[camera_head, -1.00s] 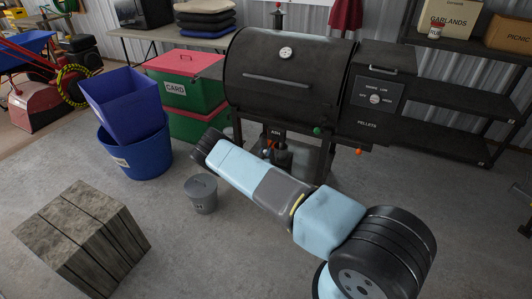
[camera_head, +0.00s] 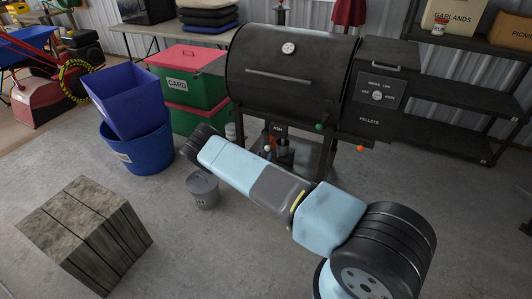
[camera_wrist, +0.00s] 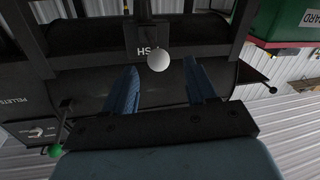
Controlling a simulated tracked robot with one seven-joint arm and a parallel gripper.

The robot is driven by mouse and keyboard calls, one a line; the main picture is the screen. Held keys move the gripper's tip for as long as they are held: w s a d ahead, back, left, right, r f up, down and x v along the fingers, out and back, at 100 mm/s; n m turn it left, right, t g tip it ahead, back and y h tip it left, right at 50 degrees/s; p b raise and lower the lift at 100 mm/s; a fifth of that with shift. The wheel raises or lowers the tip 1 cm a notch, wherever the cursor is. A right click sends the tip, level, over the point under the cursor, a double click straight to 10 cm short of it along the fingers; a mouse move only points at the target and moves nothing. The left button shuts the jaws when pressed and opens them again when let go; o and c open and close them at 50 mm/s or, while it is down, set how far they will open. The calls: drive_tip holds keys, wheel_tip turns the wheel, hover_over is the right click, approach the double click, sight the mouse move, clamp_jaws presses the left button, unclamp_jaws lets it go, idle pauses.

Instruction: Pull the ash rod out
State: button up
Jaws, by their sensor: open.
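The ash rod shows in the wrist view as a white ball knob (camera_wrist: 158,61) just under the upside-down ASH label. My gripper (camera_wrist: 161,76) is open, with one blue finger on each side below the knob. The knob appears in line with the gap between the fingertips; I cannot tell how far beyond them it is. In the head view the white knob (camera_head: 267,148) shows under the grill's ASH plate (camera_head: 278,128). The black pellet grill (camera_head: 290,75) stands behind my arm, which hides most of my gripper there.
A green knob (camera_head: 319,127) and an orange knob (camera_head: 360,148) stick out from the grill to the right. A small grey lidded bucket (camera_head: 203,190) stands on the floor by my arm. Blue bins (camera_head: 140,150) and green crates (camera_head: 190,85) stand left.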

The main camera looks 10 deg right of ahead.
drive_tip(key=v, duration=0.8)
drive_tip(key=w+a+r+m+g+y, duration=0.1)
drive_tip(key=w+r+g+y, duration=0.15)
drive_tip(key=r, duration=0.85)
drive_tip(key=w+r+m+g+y, duration=0.1)
drive_tip(key=w+r+m+g, duration=0.2)
drive_tip(key=r, duration=0.7)
drive_tip(key=s+d+r+n+g+y, duration=0.15)
drive_tip(key=s+r, duration=0.25)
drive_tip(key=r, duration=0.6)
drive_tip(key=s+r+n+y, duration=0.15)
drive_tip(key=s+r, duration=0.35)
drive_tip(key=r, duration=0.5)
drive_tip(key=s+d+r+g+y, duration=0.15)
drive_tip(key=s+r, duration=0.25)
drive_tip(key=r, duration=0.6)
drive_tip(key=s+d+r+n+y, duration=0.2)
drive_tip(key=s+r, duration=0.6)
drive_tip(key=s, duration=0.3)
drive_tip(key=s+d+r+n+g+h, duration=0.1)
drive_tip(key=s+d+r, duration=0.1)
drive_tip(key=s, duration=1.1)
drive_tip(key=s+d+r+g+h, duration=0.1)
drive_tip(key=s+d, duration=0.3)
drive_tip(key=s, duration=0.9)
drive_tip(key=shift+s+r+n, duration=0.35)
drive_tip(key=shift+r+n, duration=0.05)
drive_tip(key=shift+r, duration=0.1)
